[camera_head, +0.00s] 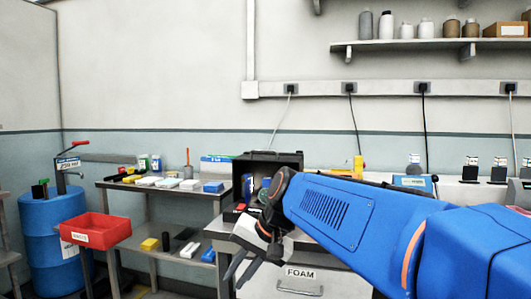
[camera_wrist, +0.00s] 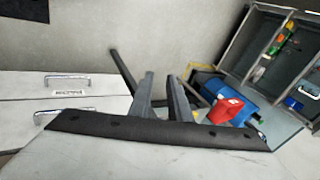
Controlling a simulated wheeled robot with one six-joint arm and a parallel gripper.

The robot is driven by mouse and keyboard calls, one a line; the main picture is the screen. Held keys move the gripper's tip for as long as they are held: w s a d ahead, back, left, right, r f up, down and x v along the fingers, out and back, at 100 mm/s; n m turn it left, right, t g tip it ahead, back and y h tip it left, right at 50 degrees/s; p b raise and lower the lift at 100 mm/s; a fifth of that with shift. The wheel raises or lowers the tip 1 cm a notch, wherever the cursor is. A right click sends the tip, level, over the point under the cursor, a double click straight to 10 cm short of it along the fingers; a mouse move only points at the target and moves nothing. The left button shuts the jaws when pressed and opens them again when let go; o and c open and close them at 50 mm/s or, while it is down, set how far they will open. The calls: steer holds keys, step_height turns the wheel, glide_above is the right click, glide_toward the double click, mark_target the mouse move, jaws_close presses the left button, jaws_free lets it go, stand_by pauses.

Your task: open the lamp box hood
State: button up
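A dark box (camera_head: 275,158) stands on the bench behind my wrist in the head view. It looks like the lamp box, but I cannot be sure. Its front seems to show a dark inside with a blue item, and its lower right is hidden by my arm. I cannot tell how its hood stands. My gripper (camera_head: 240,273) points down and left, in front of the bench and lower than the box. Its fingers also show in the wrist view (camera_wrist: 162,98), apart with nothing between them. The box is not recognisable in the wrist view.
A grey bench drawer labelled FOAM (camera_head: 300,283) is below my arm. A side table (camera_head: 150,196) with small coloured boxes stands left. A red bin (camera_head: 95,230) and blue drum (camera_head: 45,245) are farther left. A wall shelf (camera_head: 410,45) holds bottles.

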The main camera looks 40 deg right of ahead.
steer(key=w+d+r+m+t+y, duration=0.2)
steer(key=w+d+r+m, duration=0.2)
steer(key=w+d+r, duration=0.4)
steer(key=m+t, duration=0.7)
steer(key=m, duration=0.1)
glide_toward(266, 151)
steer(key=x, duration=1)
steer(key=shift+w+d, duration=0.2)
steer(key=shift+w, duration=0.1)
jaws_close()
